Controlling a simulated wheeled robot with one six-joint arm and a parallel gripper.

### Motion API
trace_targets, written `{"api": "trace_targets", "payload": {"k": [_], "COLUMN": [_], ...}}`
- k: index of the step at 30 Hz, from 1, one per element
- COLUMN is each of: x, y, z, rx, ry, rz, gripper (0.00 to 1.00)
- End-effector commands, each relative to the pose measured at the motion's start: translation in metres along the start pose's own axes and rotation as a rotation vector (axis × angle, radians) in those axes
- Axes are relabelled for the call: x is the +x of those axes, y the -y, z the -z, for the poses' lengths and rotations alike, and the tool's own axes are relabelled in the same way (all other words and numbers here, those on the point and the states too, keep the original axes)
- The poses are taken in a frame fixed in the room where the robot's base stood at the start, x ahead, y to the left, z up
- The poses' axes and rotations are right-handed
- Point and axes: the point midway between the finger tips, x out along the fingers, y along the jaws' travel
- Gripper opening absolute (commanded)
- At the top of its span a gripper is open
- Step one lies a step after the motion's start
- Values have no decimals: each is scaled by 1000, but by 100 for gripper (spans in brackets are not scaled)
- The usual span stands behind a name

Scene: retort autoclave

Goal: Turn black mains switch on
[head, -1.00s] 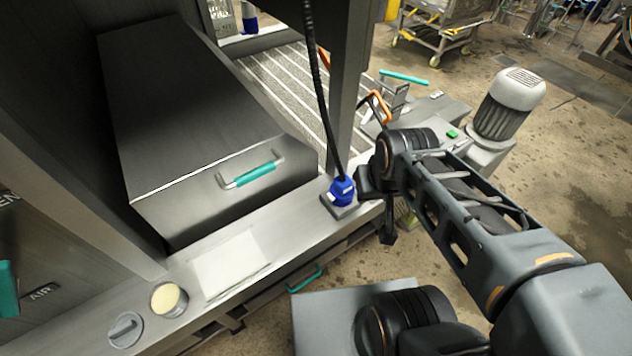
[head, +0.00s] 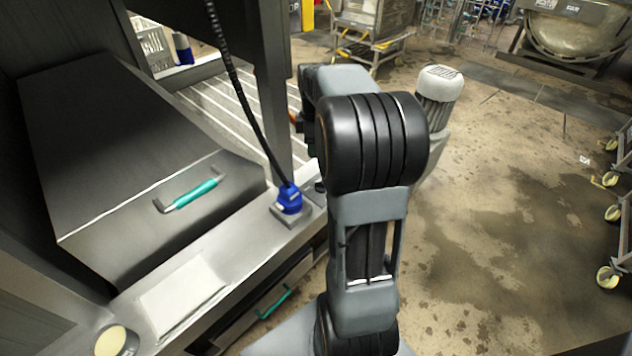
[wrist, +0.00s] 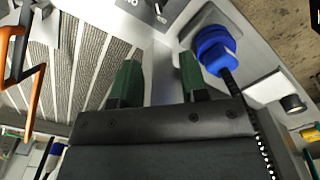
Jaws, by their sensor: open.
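I cannot make out the black mains switch for certain. At the top edge of the wrist view, a grey plate (wrist: 145,7) with a white mark and a small metallic part is cut off by the frame. My gripper (wrist: 158,82) is open, with two green-tipped fingers apart and nothing visible between them. It points toward the ledge near that plate, left of the blue plug. In the head view my arm hides the gripper. A small dark part (head: 318,187) shows beside the arm, just right of the blue plug; I cannot tell what it is.
The blue plug (head: 288,199) with its black cable stands on the ledge, close to my right finger in the wrist view (wrist: 213,50). An orange handle (wrist: 33,75) is at the wrist view's left. A teal-handled cover (head: 190,194) lies left. Open floor (head: 500,220) is right.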

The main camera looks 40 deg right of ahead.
Motion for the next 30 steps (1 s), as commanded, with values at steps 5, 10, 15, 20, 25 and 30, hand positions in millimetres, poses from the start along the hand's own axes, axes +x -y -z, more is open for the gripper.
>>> {"api": "trace_targets", "payload": {"k": [5, 10, 15, 20, 25, 30], "x": [26, 59, 91, 114, 129, 136], "y": [-4, -3, -2, -2, -3, -3], "z": [-4, -3, -3, -3, -3, -3], "rx": [-23, -22, -22, -21, -21, -21], "ry": [2, 2, 2, 1, 1, 1], "rz": [10, 11, 11, 9, 7, 6], "gripper": [40, 40, 40, 40, 40, 40]}}
